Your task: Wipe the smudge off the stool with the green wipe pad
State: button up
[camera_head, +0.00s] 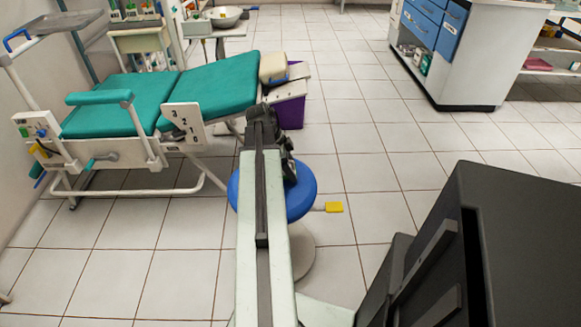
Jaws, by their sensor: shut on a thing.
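The stool (302,196) has a round blue seat on a pale base, with a yellow-tipped lever sticking out to the right. My arm crosses in front of it and hides the middle and part of the left of the seat. The dark end of my arm with my gripper (289,168) is over the far part of the seat. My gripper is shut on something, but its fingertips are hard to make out. The green wipe pad cannot be seen apart from the gripper. No smudge shows on the visible part of the seat. I cannot tell whether the gripper touches the seat.
A green dental chair (212,88) with a white frame stands behind and left of the stool. A purple bin (291,110) is behind the stool. A white cabinet with blue drawers (452,28) is at the back right. Tiled floor is clear between stool and cabinet.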

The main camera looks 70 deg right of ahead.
jog(key=shift+f+b, duration=1)
jog(key=shift+w, duration=0.1)
